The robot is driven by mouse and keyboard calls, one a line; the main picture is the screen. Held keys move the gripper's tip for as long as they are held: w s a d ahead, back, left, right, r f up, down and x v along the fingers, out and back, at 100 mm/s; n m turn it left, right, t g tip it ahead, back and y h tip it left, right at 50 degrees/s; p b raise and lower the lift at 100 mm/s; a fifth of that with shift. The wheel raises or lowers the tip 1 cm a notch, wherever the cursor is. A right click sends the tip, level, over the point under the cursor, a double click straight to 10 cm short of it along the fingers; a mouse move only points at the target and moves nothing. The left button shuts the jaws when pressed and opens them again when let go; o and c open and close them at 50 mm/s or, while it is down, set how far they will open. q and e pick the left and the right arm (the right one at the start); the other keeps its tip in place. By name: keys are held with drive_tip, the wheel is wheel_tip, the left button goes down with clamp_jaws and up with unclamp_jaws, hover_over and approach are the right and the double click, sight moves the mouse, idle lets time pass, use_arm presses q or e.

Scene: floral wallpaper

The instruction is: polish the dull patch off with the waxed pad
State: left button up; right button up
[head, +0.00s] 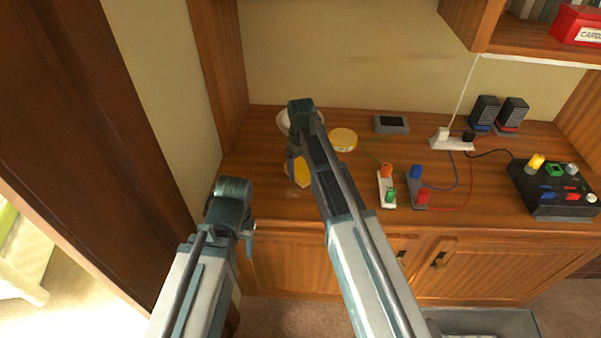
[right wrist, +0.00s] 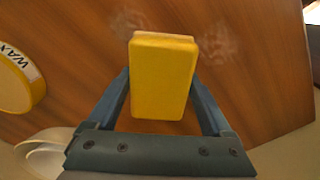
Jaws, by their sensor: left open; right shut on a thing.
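The waxed pad is a yellow block (right wrist: 162,80), held between the fingers of my right gripper (right wrist: 162,88). In the head view the pad (head: 302,174) shows partly behind my right gripper (head: 296,166), over the left part of the wooden top. The dull patch (right wrist: 216,42) shows as whitish smudges on the wood on both sides of the pad in the right wrist view; the pad hides its middle. I cannot tell whether the pad touches the wood. My left gripper (head: 246,236) is open and empty, in front of the cabinet's left end.
A round yellow wax tin (head: 343,138) stands behind the pad, with a white dish (head: 284,122) left of it. Switch blocks (head: 387,186), a power strip (head: 452,143) and a black control box (head: 556,190) with cables fill the right. A wooden upright (head: 218,75) bounds the left.

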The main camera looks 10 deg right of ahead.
drive_tip(key=shift+w+d, duration=0.2)
drive_tip(key=shift+w, duration=0.55)
wheel_tip(320, 180, up, 6)
drive_tip(key=p, duration=0.6)
wheel_tip(320, 180, up, 3)
drive_tip(key=p, duration=0.3)
drive_tip(key=shift+r, duration=0.1)
drive_tip(key=shift+s+a, duration=0.1)
drive_tip(key=shift+s, duration=0.05)
